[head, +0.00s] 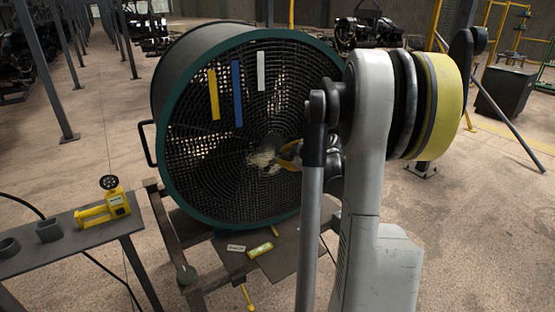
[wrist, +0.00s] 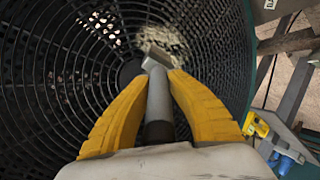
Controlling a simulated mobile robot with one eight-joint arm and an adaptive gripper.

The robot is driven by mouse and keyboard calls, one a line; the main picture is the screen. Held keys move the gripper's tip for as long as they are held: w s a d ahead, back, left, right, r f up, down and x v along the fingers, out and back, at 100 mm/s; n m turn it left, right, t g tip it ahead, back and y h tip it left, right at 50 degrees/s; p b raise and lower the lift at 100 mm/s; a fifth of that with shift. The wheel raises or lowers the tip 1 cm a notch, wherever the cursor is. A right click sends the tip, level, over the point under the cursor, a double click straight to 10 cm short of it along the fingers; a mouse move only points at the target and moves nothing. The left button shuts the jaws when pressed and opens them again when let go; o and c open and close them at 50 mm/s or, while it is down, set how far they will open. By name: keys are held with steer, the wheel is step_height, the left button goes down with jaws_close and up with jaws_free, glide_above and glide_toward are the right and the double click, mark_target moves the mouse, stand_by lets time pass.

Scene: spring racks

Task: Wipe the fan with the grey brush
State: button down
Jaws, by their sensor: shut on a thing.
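The fan (head: 190,160) is a large round drum with a dark green rim and a black wire grille, which also fills much of the wrist view (wrist: 50,110). A pale, dusty-looking patch (wrist: 165,38) shows near the grille's centre, and also in the head view (head: 262,160). My gripper (wrist: 158,85), with yellow fingers, is shut on the grey brush (wrist: 158,98). The brush's head points toward the grille beside the pale patch; I cannot tell whether it touches. In the head view my gripper (head: 287,156) is in front of the grille's centre, and the brush is hard to make out.
Yellow, blue and white strips (head: 237,93) lie on the grille's upper part. A side table (head: 75,238) at left holds a yellow device (head: 103,203) and grey holders. A small plate below the fan carries a yellow-green level-like item (head: 260,250). Open floor lies left.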

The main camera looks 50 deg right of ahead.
steer(key=s+d+r, duration=0.1)
steer(key=d, duration=0.3)
steer(key=w+a+r+p, duration=0.1)
steer(key=w+a, duration=0.1)
steer(key=a, duration=0.5)
steer(key=w+a+r+p, duration=0.1)
steer(key=w+a, duration=0.2)
steer(key=a, duration=0.4)
steer(key=s+d+b, duration=0.1)
steer(key=s+d, duration=0.4)
steer(key=d, duration=0.8)
steer(key=shift+s+d+f, duration=0.15)
steer(key=shift+d+f, duration=0.1)
steer(key=shift+d, duration=0.05)
stand_by(2.2)
steer(key=shift+s, duration=0.1)
steer(key=shift+s+a, duration=0.35)
steer(key=shift+s, duration=0.55)
steer(key=shift+s+a, duration=0.4)
steer(key=shift+s, duration=0.5)
steer(key=shift+s+a, duration=0.35)
steer(key=shift+s, duration=0.55)
